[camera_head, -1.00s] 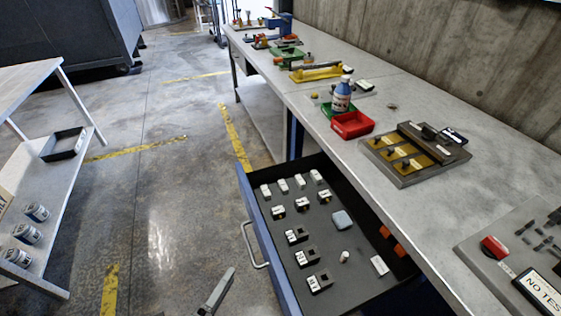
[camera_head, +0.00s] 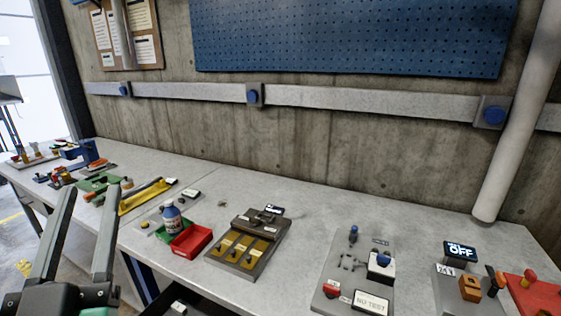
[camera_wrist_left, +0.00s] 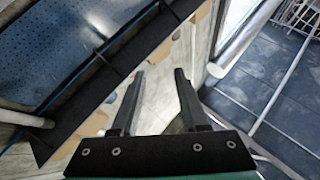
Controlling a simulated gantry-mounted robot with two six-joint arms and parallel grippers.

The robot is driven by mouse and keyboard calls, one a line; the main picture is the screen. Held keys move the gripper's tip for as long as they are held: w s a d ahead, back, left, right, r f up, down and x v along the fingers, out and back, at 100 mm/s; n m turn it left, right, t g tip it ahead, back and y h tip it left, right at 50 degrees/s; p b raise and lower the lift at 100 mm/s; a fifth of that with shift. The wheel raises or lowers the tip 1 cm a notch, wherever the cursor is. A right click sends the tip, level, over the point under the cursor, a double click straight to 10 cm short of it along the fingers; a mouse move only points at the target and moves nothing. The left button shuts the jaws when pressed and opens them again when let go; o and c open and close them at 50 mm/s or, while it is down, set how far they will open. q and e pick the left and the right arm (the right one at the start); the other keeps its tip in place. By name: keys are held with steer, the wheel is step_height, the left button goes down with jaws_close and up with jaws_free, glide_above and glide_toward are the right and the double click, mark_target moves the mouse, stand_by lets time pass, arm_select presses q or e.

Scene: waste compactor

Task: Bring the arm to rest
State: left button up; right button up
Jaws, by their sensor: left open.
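My left gripper (camera_head: 90,190) is in the lower left of the head view, raised in front of the workbench (camera_head: 310,215), with its two dark fingers pointing up. The fingers are spread apart with nothing between them. The left wrist view shows the same open, empty gripper (camera_wrist_left: 159,75). Its fingers are clear of any object. My right gripper is in neither view.
On the bench stand a red bin (camera_head: 190,241), a blue-and-white bottle (camera_head: 172,219), a brown fixture with yellow plates (camera_head: 243,247) and a grey board (camera_head: 345,268). A concrete wall with a blue pegboard (camera_head: 350,35) rises behind. The bench's rear strip is clear.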

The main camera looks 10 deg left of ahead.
arm_select(q)
steer(key=s+d+r+m+t+h, duration=0.45)
steer(key=d+r+h, duration=0.35)
steer(key=r+h, duration=0.3)
step_height(320, 180, up, 37)
steer(key=h+p, duration=0.1)
steer(key=p, duration=3.7)
steer(key=shift+w+f+n, duration=0.15)
steer(key=shift+w+n, duration=0.05)
steer(key=shift+n, duration=0.15)
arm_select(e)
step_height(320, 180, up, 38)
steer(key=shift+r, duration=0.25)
arm_select(q)
steer(key=shift+t, duration=0.25)
